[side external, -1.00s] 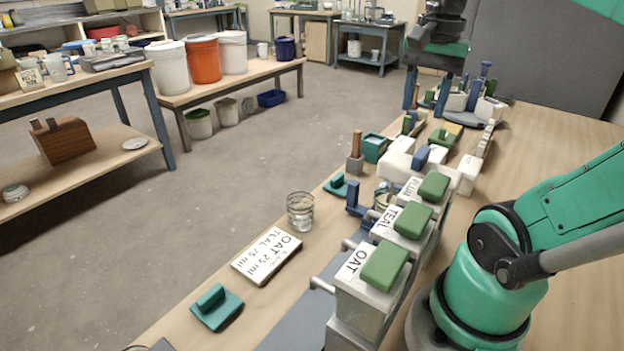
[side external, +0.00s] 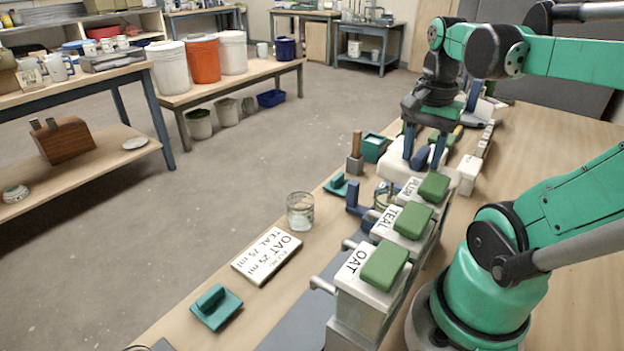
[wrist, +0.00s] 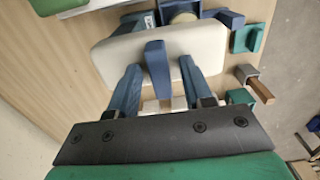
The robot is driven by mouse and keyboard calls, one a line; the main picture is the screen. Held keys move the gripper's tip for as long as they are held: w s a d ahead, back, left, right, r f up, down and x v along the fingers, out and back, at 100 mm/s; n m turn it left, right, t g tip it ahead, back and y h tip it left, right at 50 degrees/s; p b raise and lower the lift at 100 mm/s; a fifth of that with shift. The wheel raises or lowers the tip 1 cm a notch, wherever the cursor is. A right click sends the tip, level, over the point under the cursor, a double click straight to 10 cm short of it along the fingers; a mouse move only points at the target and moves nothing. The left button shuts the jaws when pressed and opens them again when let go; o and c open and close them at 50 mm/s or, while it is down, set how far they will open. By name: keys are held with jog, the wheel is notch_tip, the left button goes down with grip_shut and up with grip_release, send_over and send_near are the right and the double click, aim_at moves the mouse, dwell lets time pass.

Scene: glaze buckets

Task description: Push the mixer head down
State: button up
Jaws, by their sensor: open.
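The mixer head appears to be the white rounded block (wrist: 208,48) in the wrist view, with a blue upright handle (wrist: 157,66) on it. In the side view its white body (side external: 396,170) stands on the bench behind the labelled dispensers, partly hidden by my gripper. My gripper (side external: 424,158) is open and points down over it. In the wrist view my gripper (wrist: 159,68) has one blue finger on each side of the handle, with gaps between. I cannot tell whether the fingers touch the white block, or how far the head is tilted.
Dispensers with green tops (side external: 384,266) line the bench in front of the mixer. A glass jar (side external: 300,212), a label card (side external: 267,255) and a teal block (side external: 216,307) lie to the left. A wooden-handled tool (side external: 356,160) stands left of the mixer.

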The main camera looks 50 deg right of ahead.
aim_at(418, 171)
grip_shut()
jog(key=shift+f, duration=2)
jog(key=shift+o, duration=0.2)
grip_release()
